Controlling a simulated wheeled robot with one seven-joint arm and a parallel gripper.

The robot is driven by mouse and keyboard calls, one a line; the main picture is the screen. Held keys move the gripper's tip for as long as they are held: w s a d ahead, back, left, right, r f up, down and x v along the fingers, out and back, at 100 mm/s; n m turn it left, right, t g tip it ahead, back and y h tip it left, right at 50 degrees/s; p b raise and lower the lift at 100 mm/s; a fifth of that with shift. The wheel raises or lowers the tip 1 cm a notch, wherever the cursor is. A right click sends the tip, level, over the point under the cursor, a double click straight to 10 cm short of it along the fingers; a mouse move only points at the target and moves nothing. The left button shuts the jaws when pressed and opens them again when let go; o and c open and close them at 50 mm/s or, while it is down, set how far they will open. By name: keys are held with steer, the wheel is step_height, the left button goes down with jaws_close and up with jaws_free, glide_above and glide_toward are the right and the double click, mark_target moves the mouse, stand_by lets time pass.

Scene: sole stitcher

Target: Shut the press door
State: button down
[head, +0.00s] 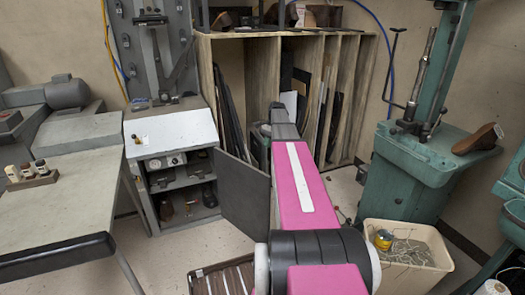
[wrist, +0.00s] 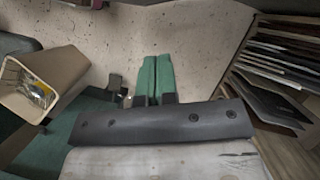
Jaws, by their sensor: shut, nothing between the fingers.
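The press door (head: 246,195) is a dark grey panel on the grey press cabinet (head: 170,132) at the left of the head view. It stands open, swung out from the right side of the opening, with its free edge towards me and beside my pink arm in the picture. I cannot tell whether they touch. Shelves with dials and dark shoes (head: 208,194) show inside the cabinet. My gripper (wrist: 155,60) shows in the wrist view as two green fingers side by side, shut and empty. In the head view its fingers are hidden. The door is not recognisable in the wrist view.
A wooden rack (head: 332,50) of sheets stands behind my arm. A green machine (head: 405,170) and a cream bin (head: 405,245) are at the right. A grey table (head: 55,220) is at the left front. A slatted crate (head: 222,278) lies below the door.

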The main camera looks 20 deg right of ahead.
steer(key=s+a+f, duration=0.3)
steer(key=a+f, duration=0.3)
steer(key=f, duration=0.2)
steer(key=shift+s+a, duration=0.2)
steer(key=shift+a, duration=0.1)
steer(key=shift+f, duration=0.1)
